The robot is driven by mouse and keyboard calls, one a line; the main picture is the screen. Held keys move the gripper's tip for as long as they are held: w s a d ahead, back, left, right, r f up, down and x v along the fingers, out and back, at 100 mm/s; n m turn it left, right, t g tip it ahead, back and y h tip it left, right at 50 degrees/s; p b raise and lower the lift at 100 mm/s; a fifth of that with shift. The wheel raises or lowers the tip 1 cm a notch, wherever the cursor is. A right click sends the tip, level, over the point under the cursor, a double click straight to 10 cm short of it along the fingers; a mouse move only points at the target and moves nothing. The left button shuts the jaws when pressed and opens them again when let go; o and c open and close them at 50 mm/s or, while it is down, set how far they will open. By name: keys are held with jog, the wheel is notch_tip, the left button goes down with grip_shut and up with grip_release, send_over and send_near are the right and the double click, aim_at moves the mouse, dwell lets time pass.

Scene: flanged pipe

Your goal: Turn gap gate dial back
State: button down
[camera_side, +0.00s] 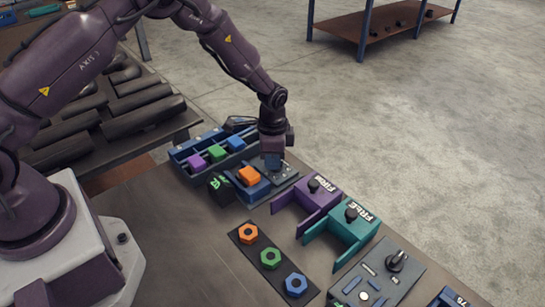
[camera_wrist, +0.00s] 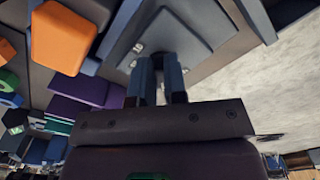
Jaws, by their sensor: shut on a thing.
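My gripper (camera_side: 272,162) points down over the grey plate (camera_side: 287,172) of the blue fixture with the orange block (camera_side: 249,175). Its two blue-grey fingers are close together, shut on a small part at that plate, which I take to be the gap gate dial; the fingers hide it, so its angle cannot be told. In the wrist view the fingertips (camera_wrist: 161,65) meet the grey plate (camera_wrist: 168,35). The orange block (camera_wrist: 62,38) lies left of them, apart from the fingers.
A blue tray (camera_side: 178,152) with purple, green and blue blocks stands behind. A purple bracket (camera_side: 300,197) and a teal bracket (camera_side: 345,232) with black knobs stand to the right. Nearer are a plate of coloured nuts (camera_side: 270,257) and a grey panel with a black knob (camera_side: 396,262).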

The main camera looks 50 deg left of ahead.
jog(key=shift+n, duration=0.3)
jog(key=n, duration=0.3)
jog(key=shift+d+n, duration=0.15)
jog(key=shift+n, duration=0.15)
jog(key=shift+s+d+n, duration=0.1)
jog(key=shift+d+n, duration=0.05)
jog(key=shift+n, duration=1.65)
jog(key=c, duration=1.2)
grip_release()
jog(key=shift+o, duration=0.2)
notch_tip(320, 180, up, 13)
